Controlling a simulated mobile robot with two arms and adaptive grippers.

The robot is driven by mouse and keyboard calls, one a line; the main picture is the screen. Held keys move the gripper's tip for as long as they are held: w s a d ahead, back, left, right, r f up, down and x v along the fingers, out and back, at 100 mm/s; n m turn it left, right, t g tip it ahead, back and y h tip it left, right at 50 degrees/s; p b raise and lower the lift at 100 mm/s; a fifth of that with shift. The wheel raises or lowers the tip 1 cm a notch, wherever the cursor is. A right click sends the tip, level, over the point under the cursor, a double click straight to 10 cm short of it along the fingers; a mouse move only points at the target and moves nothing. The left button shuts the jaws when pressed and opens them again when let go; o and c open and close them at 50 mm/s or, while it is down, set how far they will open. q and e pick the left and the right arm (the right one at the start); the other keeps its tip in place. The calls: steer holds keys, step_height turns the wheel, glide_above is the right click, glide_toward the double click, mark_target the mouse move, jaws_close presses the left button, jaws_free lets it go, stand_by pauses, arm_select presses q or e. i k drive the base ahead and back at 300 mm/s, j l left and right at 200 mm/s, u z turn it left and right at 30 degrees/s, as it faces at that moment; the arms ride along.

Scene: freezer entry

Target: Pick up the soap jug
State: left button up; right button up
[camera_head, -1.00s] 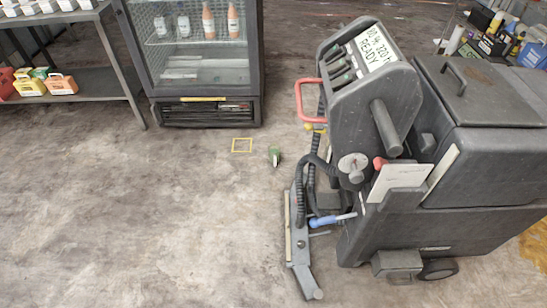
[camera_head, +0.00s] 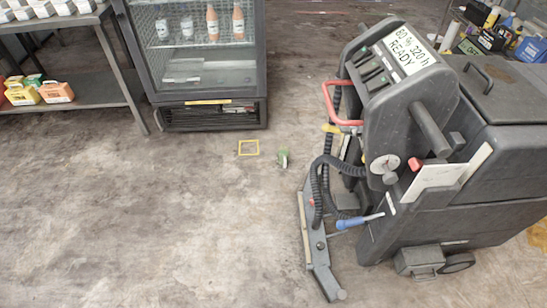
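No soap jug can be singled out for sure. A small green object with a pale part (camera_head: 282,158) is on the floor ahead; it is too small to tell whether it is a jug. Several small jug-like containers sit on the lower shelf at the left, among them an orange one (camera_head: 56,92) and a yellow one (camera_head: 22,95). Neither of my grippers shows in the head view.
A grey floor scrubber (camera_head: 420,165) fills the right side, its squeegee bar (camera_head: 318,248) reaching into the floor. A glass-door cooler (camera_head: 210,117) with bottles stands at the back. The left foreground floor is clear.

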mark_target(283, 152)
steer(key=i+j+z, duration=0.1)
steer(key=i+j, duration=0.4)
steer(key=j, duration=0.25)
steer(key=i+j+z, duration=0.15)
steer(key=i+j, duration=0.35)
steer(key=j, duration=0.3)
steer(key=l+z, duration=0.05)
